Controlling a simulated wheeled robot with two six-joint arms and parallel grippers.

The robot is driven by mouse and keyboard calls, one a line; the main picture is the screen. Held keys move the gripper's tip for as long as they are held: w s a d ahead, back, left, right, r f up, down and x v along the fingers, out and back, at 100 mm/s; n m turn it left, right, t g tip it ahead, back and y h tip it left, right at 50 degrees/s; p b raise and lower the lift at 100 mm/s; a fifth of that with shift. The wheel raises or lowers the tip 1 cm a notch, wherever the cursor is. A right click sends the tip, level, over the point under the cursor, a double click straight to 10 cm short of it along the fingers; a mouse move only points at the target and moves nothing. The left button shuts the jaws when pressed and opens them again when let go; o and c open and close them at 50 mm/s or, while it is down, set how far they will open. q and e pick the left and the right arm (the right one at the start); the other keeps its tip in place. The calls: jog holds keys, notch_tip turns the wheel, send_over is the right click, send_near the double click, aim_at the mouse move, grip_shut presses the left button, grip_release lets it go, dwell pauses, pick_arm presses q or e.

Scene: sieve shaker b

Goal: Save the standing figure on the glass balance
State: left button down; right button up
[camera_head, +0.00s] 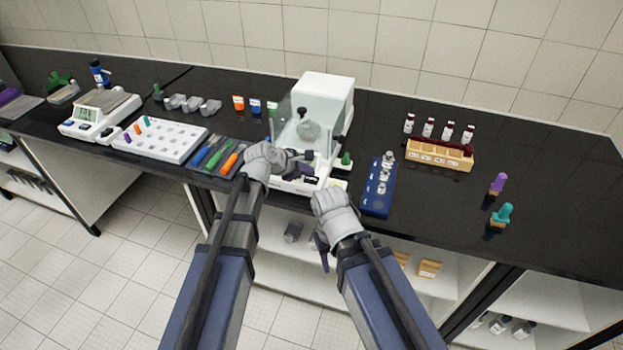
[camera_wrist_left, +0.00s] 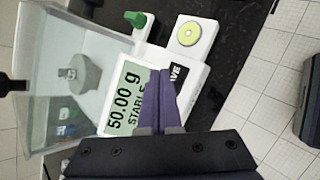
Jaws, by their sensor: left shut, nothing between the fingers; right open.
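The glass balance (camera_head: 333,92) stands mid-bench, with a white rear housing and a clear glass chamber. A grey knobbed weight (camera_wrist_left: 80,75) sits inside the chamber; it also shows in the head view (camera_head: 308,130). The display (camera_wrist_left: 124,101) in the left wrist view reads 50.00 g with STABLE below, partly covered by my fingers. A dark key (camera_wrist_left: 178,75) beside it shows the letters "VE"; the rest is hidden. My left gripper (camera_wrist_left: 160,74) is shut and empty, its tips over the balance front between display and key. My right gripper (camera_head: 323,256) is open, low before the bench edge.
A green knob (camera_wrist_left: 135,18) and a white pad with a yellow-green disc (camera_wrist_left: 188,34) are beside the display. A blue weight rack (camera_head: 375,200) stands right of the balance, coloured tools (camera_head: 215,158) left.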

aim_at(308, 180)
pick_arm(q)
jog(key=shift+f+b, duration=0.4)
jog(key=shift+b, duration=0.05)
jog(key=shift+f+b, duration=0.45)
jog(key=shift+f, duration=0.05)
dwell(0.6)
jog(key=shift+r, duration=0.1)
jog(key=shift+r+p, duration=0.85)
jog(key=shift+p, duration=0.05)
notch_tip(308, 180, up, 5)
jog(key=p, duration=0.5)
